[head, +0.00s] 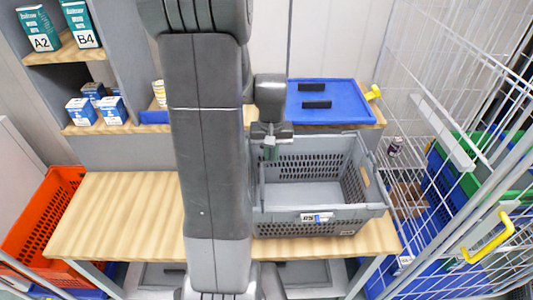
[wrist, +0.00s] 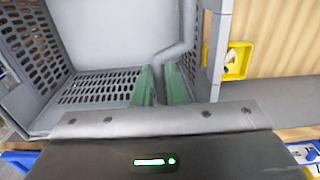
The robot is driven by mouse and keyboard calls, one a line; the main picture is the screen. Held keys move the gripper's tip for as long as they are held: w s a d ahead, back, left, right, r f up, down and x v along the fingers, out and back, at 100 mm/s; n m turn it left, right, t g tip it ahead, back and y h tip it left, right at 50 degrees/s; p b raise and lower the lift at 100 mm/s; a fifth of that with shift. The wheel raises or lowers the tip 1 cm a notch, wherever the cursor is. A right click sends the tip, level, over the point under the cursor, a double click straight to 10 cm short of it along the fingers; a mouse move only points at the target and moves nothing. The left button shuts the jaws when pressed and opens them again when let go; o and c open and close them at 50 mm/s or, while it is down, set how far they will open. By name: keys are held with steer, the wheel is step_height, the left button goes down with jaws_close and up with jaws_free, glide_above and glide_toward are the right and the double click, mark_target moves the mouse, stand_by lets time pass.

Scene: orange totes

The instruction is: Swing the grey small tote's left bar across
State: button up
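The grey small tote (head: 320,219) stands on the wooden table, empty, with a label on its front. Its left bar (wrist: 185,35) is a grey rod with a bend, along one side wall in the wrist view. My gripper (wrist: 160,88) has green fingers, one on each side of the bar's bent part, with little or no gap visible. In the head view my gripper (head: 270,150) points down at the tote's back left corner. My arm hides part of the tote's left side there.
A blue lid (head: 340,95) with black handles lies on the shelf behind. An orange tote (head: 40,215) is at the left. A wire cage (head: 440,110) with blue and green totes is at the right. The table left of my arm is clear.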

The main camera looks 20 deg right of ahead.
steer(key=shift+s+d+f+b, duration=0.2)
steer(key=shift+d+f+b, duration=0.25)
steer(key=shift+d+f, duration=0.25)
steer(key=shift+f, duration=0.1)
steer(key=shift+s+d+f+b, duration=0.15)
steer(key=shift+d+f+b, duration=0.5)
steer(key=shift+f, duration=0.1)
steer(key=o, duration=1)
steer(key=shift+a, duration=0.1)
steer(key=shift+o, duration=0.2)
